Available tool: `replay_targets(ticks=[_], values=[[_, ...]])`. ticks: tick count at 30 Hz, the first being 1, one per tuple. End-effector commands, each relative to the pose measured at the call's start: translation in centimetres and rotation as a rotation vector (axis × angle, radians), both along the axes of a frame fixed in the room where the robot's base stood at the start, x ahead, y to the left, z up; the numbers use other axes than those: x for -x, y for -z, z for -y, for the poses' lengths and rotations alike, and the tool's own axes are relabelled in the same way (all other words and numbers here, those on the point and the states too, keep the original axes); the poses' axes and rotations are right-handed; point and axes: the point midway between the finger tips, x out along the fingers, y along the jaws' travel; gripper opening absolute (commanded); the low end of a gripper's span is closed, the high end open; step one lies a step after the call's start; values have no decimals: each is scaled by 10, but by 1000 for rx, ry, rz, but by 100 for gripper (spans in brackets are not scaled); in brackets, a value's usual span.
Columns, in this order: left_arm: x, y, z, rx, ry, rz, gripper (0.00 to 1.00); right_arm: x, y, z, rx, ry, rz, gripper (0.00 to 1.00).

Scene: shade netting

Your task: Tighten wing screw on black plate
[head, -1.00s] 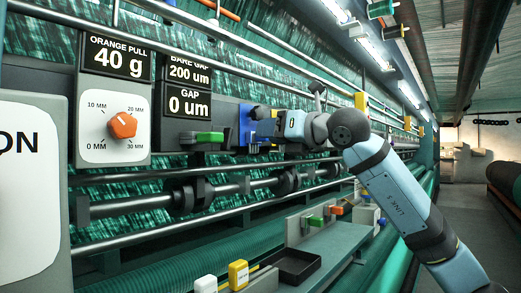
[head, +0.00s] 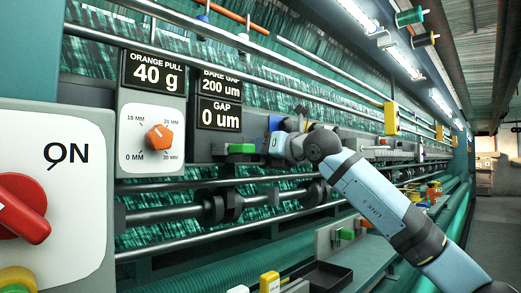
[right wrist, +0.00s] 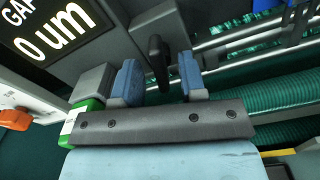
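My right gripper (head: 272,132) reaches the machine front just right of the green block (head: 242,148), under the gap displays. In the right wrist view its two blue fingertips (right wrist: 158,82) stand apart. A dark upright piece (right wrist: 157,62), which looks like the wing of the wing screw, shows in the space between them, with a visible gap on each side. The black plate (right wrist: 155,22) seems to be the dark surface behind it. In the head view the gripper hides the screw. My left gripper is out of view.
The display (head: 219,115) reads gap 0 um, bare gap 200 um. The orange pull dial (head: 160,137) and the ON panel (head: 60,210) with a red switch (head: 22,208) are at left. Horizontal rollers (head: 215,208) run below. A black tray (head: 320,275) sits lower, beside a yellow block (head: 269,282).

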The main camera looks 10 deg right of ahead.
Motion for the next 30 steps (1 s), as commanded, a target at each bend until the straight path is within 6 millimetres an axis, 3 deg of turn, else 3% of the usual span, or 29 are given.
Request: replay_targets(ticks=[12, 18, 30], values=[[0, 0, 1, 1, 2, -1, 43, -8, 0, -5, 0, 1, 0, 38], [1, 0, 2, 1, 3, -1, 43, -8, 0, -5, -1, 1, -1, 0], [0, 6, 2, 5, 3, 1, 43, -8, 2, -5, -57, 0, -37, 0]])
